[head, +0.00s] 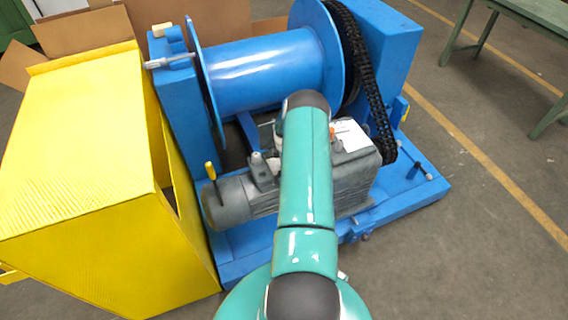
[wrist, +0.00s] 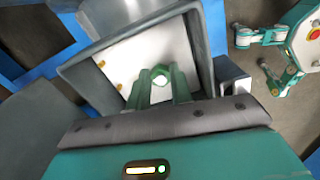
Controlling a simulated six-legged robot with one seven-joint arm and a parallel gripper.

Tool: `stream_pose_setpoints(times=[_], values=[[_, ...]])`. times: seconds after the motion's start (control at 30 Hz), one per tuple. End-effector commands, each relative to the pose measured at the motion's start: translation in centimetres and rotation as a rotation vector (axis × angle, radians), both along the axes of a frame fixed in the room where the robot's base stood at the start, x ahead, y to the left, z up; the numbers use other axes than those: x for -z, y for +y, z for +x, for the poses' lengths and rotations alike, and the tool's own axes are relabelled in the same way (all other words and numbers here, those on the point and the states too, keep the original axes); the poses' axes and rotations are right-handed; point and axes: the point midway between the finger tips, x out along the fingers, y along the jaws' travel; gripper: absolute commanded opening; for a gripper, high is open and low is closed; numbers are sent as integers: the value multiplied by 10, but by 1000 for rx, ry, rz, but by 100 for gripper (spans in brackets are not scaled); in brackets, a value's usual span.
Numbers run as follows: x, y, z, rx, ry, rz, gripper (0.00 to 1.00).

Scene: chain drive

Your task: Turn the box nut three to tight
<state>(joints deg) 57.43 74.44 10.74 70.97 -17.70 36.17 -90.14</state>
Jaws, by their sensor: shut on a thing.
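In the wrist view, an open grey box (wrist: 206,48) with a white inside lies below my gripper. Small brass-coloured nuts or screws show on its white floor, one (wrist: 102,64) near the left side.
The grey motor (head: 232,203) sits on the blue frame (head: 412,193), below the blue drum (head: 265,75) and black chain (head: 372,90). A yellow-handled tool (head: 210,170) stands by the motor. A large yellow box (head: 85,150) blocks the left. Floor at right is clear; a green table (head: 535,12) stands beyond.

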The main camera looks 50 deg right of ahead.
Motion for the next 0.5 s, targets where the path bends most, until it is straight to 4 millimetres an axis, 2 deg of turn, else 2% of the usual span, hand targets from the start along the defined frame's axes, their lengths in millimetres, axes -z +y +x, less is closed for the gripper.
stream_pose_setpoints(times=[0.5], values=[[0, 2, -1, 467, 1, 0, 0]])
